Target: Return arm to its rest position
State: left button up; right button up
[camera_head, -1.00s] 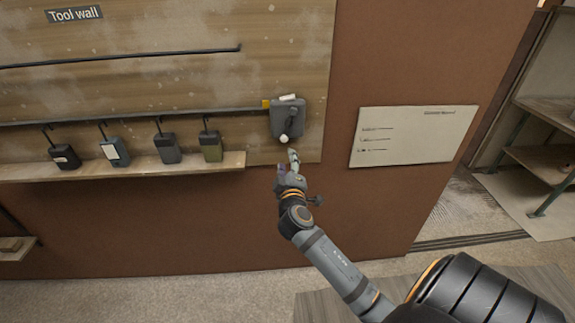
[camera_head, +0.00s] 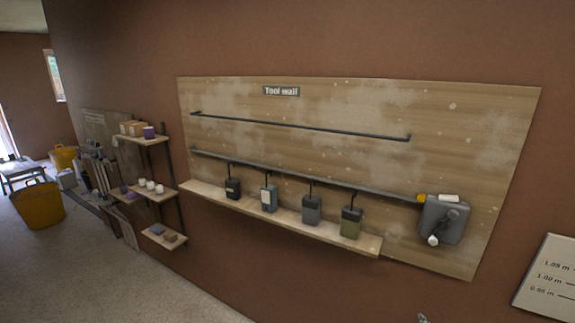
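Only a small grey tip of my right gripper (camera_head: 422,318) shows at the bottom edge, below the grey box with a lever (camera_head: 445,217) on the tool wall. The tip is apart from the box. The rest of the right arm is out of view, so I cannot tell whether its fingers are open or shut, or if they hold anything. The box has a white knob (camera_head: 433,240) at its lower end and a yellow piece at its upper left. My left gripper is not in view.
The tool wall board (camera_head: 490,150) carries two dark rails and a wooden shelf (camera_head: 285,218) below several hanging devices. Small shelves (camera_head: 150,195) stick out at the left. A yellow bucket (camera_head: 40,205) stands on the floor, which is open at the lower left.

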jog(key=s+a+f+m+g+y, duration=0.1)
jog(key=s+f+g, duration=0.1)
jog(key=s+f, duration=0.5)
jog(key=s+a+f+g+y, duration=0.1)
jog(key=s+f+g, duration=0.15)
jog(key=f, duration=0.85)
jog(key=s+a+f+m+g+y, duration=0.1)
jog(key=s+f, duration=0.5)
jog(key=f, duration=0.3)
jog(key=s+a+f+m+g+y, duration=0.1)
jog(key=s+a+f, duration=0.1)
jog(key=s+f, duration=0.3)
jog(key=s+a+f+m+g, duration=0.1)
jog(key=s+f, duration=0.3)
jog(key=s, duration=1)
jog(key=s+a+f+m+g+y, duration=0.1)
jog(key=s+a+f+g, duration=0.2)
jog(key=s, duration=0.6)
notch_tip(320, 180, down, 3)
jog(key=shift+s+r+m+y, duration=0.2)
jog(key=shift+m+y, duration=0.1)
jog(key=shift+m, duration=0.1)
